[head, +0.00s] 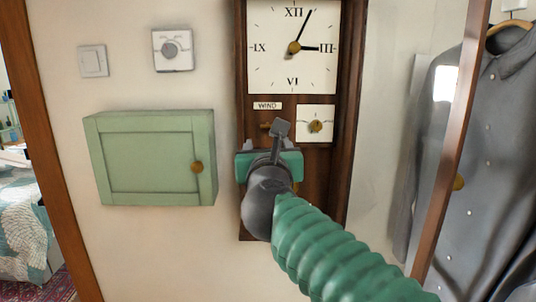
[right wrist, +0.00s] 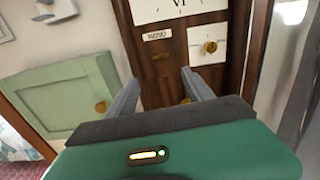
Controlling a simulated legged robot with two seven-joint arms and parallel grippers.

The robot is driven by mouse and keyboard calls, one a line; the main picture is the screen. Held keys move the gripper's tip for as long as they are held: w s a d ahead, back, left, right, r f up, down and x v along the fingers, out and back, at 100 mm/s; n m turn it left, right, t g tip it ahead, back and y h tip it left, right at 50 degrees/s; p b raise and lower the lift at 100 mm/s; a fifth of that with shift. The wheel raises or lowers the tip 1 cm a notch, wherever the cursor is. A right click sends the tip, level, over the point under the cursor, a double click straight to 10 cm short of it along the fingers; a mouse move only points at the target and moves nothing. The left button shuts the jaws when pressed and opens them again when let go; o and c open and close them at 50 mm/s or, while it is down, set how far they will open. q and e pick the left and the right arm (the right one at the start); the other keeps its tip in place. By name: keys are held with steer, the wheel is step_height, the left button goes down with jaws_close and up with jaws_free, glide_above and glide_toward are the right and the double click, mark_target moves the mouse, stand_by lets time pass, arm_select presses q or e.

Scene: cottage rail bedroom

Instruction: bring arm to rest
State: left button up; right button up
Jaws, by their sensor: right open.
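My right arm comes in from the lower right in the head view. Its right gripper (head: 277,128) is in front of the lower part of the wooden wall clock (head: 354,80). In the right wrist view the two grey fingers of the gripper (right wrist: 160,78) stand apart with nothing between them, so it is open and empty. A small brass fitting (right wrist: 161,57) under the "WIND" label (right wrist: 157,34) shows beyond the fingertips. Another brass piece (right wrist: 187,100) is partly hidden by the right-hand finger. My left gripper is in neither view.
A green wall cabinet (head: 150,160) with a brass knob (head: 197,167) is shut, left of the clock. A small dial (head: 316,125) sits beside the label. A thermostat (head: 172,50) and a switch (head: 93,61) are above the cabinet. A grey shirt (head: 480,130) hangs at right.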

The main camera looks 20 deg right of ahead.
steer(key=shift+s+a, duration=0.15)
steer(key=shift+s, duration=0.45)
steer(key=shift+f, duration=0.1)
